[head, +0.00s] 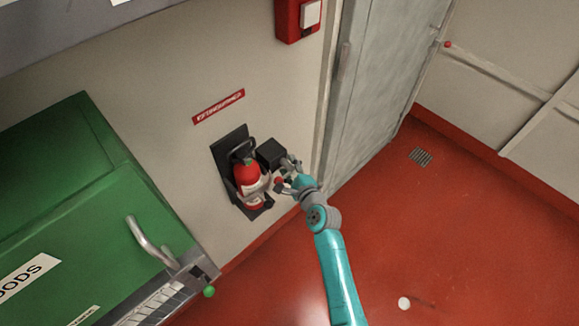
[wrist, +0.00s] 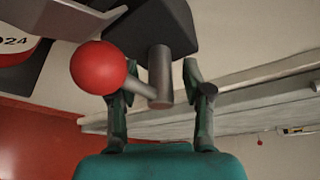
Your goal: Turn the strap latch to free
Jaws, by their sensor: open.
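The strap latch has a red ball knob (wrist: 98,67) on a short grey lever that joins a grey post (wrist: 160,75) under a dark box (wrist: 155,25). In the head view the dark box (head: 270,153) sits beside the red fire extinguisher (head: 247,175) on its black wall bracket (head: 229,141). My gripper (wrist: 152,82) is open, with one finger on each side of the lever and post in the wrist view. The knob partly hides the left finger. Contact between the fingers and latch cannot be told. My gripper (head: 285,174) also shows in the head view, close to the extinguisher.
A green cabinet (head: 70,200) with a grey handle stands at the left. A grey door (head: 375,80) is to the right of the extinguisher. A red wall box (head: 290,20) hangs above. The red floor (head: 440,220) is largely clear, with a small white disc (head: 404,303) on it.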

